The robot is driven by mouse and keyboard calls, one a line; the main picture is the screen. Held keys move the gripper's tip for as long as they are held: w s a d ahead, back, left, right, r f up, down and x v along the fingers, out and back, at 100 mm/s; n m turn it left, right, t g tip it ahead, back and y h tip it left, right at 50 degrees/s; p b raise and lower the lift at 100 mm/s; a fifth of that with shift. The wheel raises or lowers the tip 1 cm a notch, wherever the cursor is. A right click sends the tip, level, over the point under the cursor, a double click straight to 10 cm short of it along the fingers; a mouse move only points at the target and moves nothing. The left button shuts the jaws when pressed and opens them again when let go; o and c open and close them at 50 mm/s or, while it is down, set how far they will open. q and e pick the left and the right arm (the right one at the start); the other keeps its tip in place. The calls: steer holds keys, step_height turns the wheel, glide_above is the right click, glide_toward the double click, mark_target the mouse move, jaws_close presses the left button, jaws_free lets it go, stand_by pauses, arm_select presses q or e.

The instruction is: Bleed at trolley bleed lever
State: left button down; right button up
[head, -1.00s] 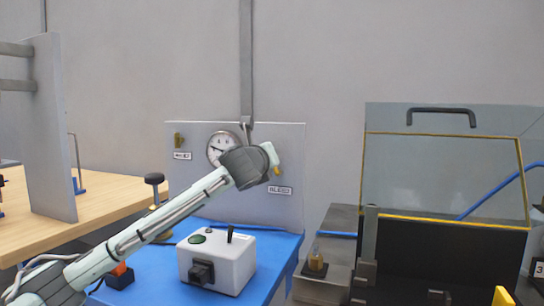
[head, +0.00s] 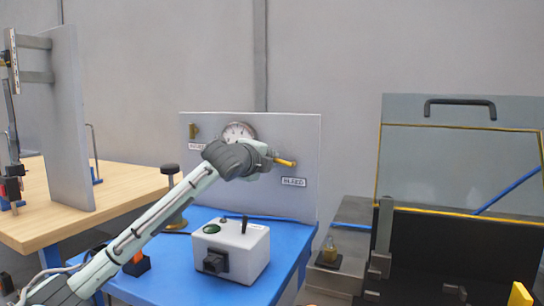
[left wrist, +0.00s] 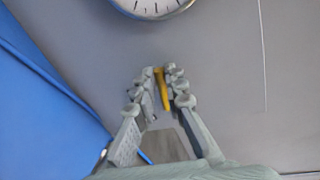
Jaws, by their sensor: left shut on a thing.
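The yellow bleed lever (head: 285,162) sticks out to the right from my left gripper, just above the BLEED label (head: 293,182) on the grey upright panel (head: 305,140). My left gripper (head: 268,157) is at the panel, its fingers shut on the lever. In the left wrist view the yellow lever (left wrist: 161,88) shows between the two fingertips (left wrist: 167,85). The lever's base is hidden by the gripper. A round white gauge (head: 238,131) is on the panel, partly covered by my gripper; its reading is too small to tell. My right gripper is not in view.
A white control box (head: 230,246) with a black switch stands on the blue trolley top (head: 180,290) below my arm. A brass fitting (head: 194,131) is on the panel's left. A wooden bench (head: 45,235) is left, a guarded machine (head: 450,165) right.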

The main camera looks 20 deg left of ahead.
arm_select(q)
steer(key=shift+a+f+n+h, duration=0.1)
steer(key=shift+f+n+h, duration=0.2)
steer(key=shift+f+n, duration=0.5)
steer(key=shift+r+n, duration=0.15)
steer(key=shift+n, duration=0.15)
steer(key=c, duration=1.6)
jaws_free()
steer(key=s, duration=0.4)
steer(key=s+r, duration=0.1)
steer(key=s, duration=0.3)
steer(key=s+r, duration=0.1)
steer(key=s, duration=0.2)
steer(key=shift+s+a+r, duration=0.2)
steer(key=shift+s, duration=0.2)
